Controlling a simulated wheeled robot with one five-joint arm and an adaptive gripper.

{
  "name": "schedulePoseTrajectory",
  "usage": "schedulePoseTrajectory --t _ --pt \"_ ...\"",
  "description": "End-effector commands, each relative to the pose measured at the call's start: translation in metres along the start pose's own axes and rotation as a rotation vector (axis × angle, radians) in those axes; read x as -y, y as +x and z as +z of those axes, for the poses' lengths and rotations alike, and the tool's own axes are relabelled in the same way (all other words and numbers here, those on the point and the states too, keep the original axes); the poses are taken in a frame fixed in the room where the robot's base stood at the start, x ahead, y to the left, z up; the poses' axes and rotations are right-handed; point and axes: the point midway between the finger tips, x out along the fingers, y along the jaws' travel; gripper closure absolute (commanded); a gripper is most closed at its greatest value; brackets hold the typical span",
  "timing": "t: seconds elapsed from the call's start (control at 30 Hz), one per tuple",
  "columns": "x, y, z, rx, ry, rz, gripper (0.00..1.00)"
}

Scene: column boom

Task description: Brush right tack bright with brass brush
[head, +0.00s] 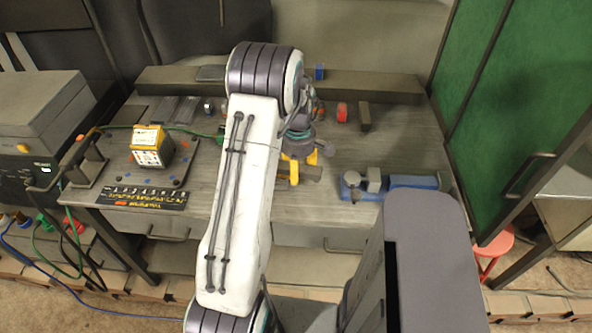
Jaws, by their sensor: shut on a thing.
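My gripper (301,160), with yellow fingers, is low over the middle of the grey workbench (235,195), partly behind my arm. It is shut on a brown bar-shaped thing (308,173) that looks like the brass brush. My arm hides its left end, and I cannot tell whether it touches anything below. I cannot make out the tacks or the workpiece that bears them.
A yellow and white box (151,147) stands on a dark plate at left, beside a grey machine (42,110) with cables. A blue vise-like tool (400,182) sits at right. A red item (342,112) stands at the back. Green screens (520,90) bound the right.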

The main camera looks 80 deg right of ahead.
Motion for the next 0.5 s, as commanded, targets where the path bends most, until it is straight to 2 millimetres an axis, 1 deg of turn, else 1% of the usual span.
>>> schedulePoseTrajectory --t 0.03,0.5 --pt "-0.001 -0.006 0.002 0.0 0.001 0.002 0.87" --pt "-0.002 -0.037 0.012 0.0 0.002 0.001 0.87"
